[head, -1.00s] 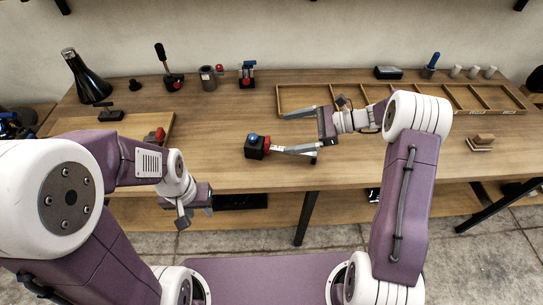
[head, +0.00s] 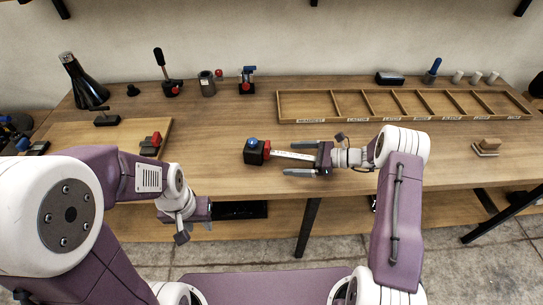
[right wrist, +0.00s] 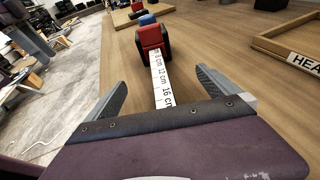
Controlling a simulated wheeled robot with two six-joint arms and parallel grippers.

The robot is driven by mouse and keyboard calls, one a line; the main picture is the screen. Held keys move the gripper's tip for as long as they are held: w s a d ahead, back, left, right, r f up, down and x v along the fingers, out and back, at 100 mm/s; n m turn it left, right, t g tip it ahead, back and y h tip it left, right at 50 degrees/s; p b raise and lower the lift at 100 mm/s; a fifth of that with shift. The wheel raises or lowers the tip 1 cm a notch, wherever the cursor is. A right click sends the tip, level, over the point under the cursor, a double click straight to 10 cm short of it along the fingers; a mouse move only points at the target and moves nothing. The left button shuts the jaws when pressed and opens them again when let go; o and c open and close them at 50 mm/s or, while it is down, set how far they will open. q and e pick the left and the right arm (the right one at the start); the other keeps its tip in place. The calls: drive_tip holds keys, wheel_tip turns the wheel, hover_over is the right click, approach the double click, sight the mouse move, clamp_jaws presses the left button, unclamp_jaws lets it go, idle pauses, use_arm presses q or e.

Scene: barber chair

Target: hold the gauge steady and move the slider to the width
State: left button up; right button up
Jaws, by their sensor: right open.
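The gauge lies on the table in the head view: a black block with a blue knob (head: 252,150), a red slider (head: 267,150) against it, and a white ruler (head: 292,155) pointing right. In the right wrist view the red slider (right wrist: 151,40) sits at the far end of the ruler (right wrist: 162,80), which shows centimetre marks. My right gripper (head: 303,158) is open, its fingers on either side of the ruler's near end, not closed on it. My left gripper (head: 183,226) hangs in front of the table edge, away from the gauge; its finger opening is unclear.
A divided wooden tray (head: 400,119) with labels lies behind the right gripper. A wooden board (head: 100,138) with a red and black piece is at left. A dark bottle (head: 84,82) and several small tools stand along the back. The table around the gauge is clear.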

sight(285, 158)
use_arm(q)
drive_tip(key=shift+f+b, duration=0.4)
drive_tip(key=shift+f, duration=0.2)
use_arm(e)
drive_tip(key=shift+x, duration=1.95)
